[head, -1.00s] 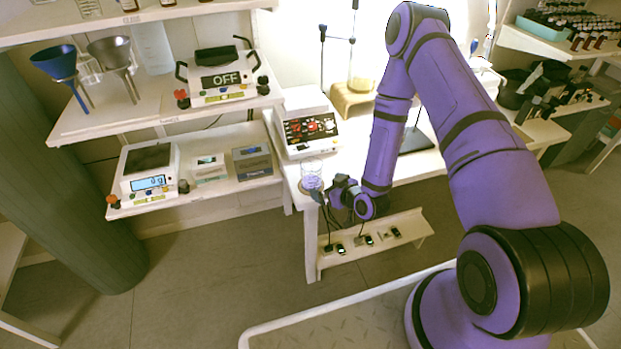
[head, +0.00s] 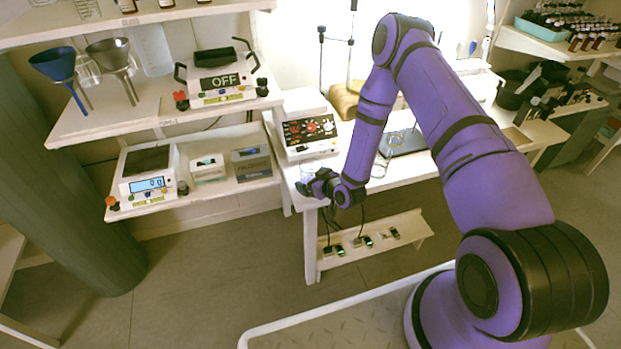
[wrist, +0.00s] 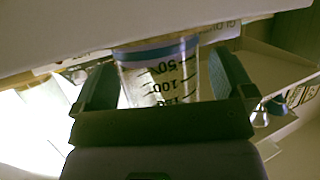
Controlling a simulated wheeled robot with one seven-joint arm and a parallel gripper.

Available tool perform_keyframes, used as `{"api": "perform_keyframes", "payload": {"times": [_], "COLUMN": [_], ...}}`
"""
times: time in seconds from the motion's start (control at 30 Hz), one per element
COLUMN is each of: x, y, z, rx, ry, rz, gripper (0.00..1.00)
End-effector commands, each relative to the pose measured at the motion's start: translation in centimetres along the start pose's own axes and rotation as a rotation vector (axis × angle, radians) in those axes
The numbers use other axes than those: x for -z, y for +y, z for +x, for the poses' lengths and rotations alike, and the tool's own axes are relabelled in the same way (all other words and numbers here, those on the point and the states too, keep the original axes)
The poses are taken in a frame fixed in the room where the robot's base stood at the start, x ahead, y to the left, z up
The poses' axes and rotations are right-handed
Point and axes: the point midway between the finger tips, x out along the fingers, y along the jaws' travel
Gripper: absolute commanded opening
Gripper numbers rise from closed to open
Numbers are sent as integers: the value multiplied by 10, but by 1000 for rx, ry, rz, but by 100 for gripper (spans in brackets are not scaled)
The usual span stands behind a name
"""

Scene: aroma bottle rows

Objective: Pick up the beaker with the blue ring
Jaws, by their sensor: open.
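The beaker is clear glass with dark printed marks and a blue ring near its rim. In the wrist view the beaker (wrist: 160,80) stands between the two fingers of my gripper (wrist: 165,75), with a finger on either side. The fingers are spread, and a gap shows at the right finger; whether the left finger touches is unclear. In the head view my gripper (head: 312,187) is at the left front corner of the white bench, and it hides most of the beaker (head: 308,171).
A white device with a dark panel (head: 310,129) stands just behind the beaker. A low shelf (head: 375,241) with small items is below the bench (head: 408,172). A scale (head: 149,176) and an instrument reading OFF (head: 219,84) are on shelves to the left.

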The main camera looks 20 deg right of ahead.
Motion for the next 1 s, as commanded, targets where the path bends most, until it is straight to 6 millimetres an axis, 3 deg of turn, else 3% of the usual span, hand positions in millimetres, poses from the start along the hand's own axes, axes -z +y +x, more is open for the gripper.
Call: {"api": "perform_keyframes", "payload": {"times": [0.03,0.2,0.3,0.67,1.0], "x": [0,0,0,3,33], "y": [0,0,0,0,0], "z": [0,0,0,-1,-14], "rx": [0,0,0,0,-1], "ry": [0,0,0,1,1], "rz": [0,0,0,-1,-1], "gripper": [100,60,42,42,42]}}
